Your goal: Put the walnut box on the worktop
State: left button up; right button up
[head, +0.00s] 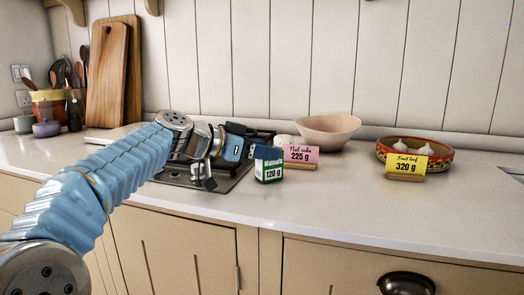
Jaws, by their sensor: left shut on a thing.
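A small green and white box (268,172) marked "120 g" is in the head view, in front of the pink card; I take it for the walnut box. My left gripper (266,153) comes in from the left and is shut on the box's upper part, hiding its top. The box is upright over the pale worktop (330,205); I cannot tell whether its base touches the surface. My right gripper is not in view.
A dark hob (205,181) lies under my left wrist. A pink card (301,154), a pinkish bowl (328,130), a yellow card (406,164) and a red patterned bowl (440,157) stand behind and right. The front middle worktop is clear. Chopping boards (108,75) lean at left.

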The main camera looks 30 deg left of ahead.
pick_arm(q)
jog(key=o, duration=1.1)
jog(key=shift+f, duration=0.1)
jog(key=shift+r+p, duration=0.25)
jog(key=shift+p, duration=0.1)
jog(key=b+v, duration=0.2)
jog(key=v, duration=1)
jog(key=shift+f, duration=0.15)
